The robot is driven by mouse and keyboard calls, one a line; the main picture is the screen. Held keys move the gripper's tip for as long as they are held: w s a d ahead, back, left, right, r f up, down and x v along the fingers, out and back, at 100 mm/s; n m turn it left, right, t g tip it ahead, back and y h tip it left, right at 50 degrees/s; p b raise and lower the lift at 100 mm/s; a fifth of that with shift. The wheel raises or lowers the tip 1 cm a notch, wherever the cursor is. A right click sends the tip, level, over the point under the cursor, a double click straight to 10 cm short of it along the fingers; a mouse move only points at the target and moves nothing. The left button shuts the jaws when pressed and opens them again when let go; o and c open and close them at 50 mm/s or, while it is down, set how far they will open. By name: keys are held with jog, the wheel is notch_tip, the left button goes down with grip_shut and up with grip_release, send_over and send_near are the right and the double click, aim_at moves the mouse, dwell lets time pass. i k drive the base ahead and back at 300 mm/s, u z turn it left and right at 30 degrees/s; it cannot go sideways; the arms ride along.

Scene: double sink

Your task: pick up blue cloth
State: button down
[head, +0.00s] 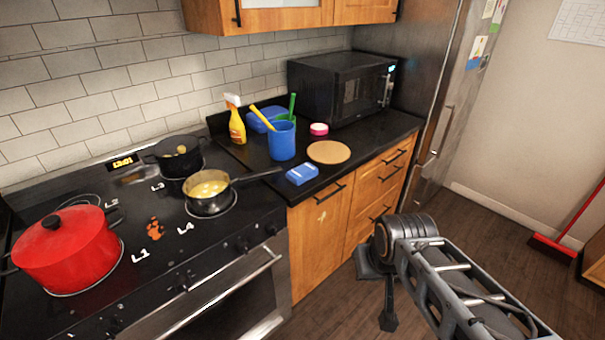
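A small folded blue item (302,174), which looks like the blue cloth, lies on the black counter (262,177) near its front edge, right of the pan handle. Its top has a pale marking. My gripper (380,290) is in front of the wooden drawers, lower than the counter top and to the right of the blue item, well apart from it. I see nothing held in it. The view does not show clearly whether its fingers are open or shut.
A saucepan (209,196) of yellow food has its handle reaching towards the blue item. A blue cup (282,140) with utensils, a yellow spray bottle (236,125), a round cork mat (328,152) and a microwave (345,88) stand behind. A red pot (66,248) sits left.

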aim_at(301, 174)
jog(key=u, duration=0.6)
jog(key=i, duration=0.8)
jog(key=z, duration=0.05)
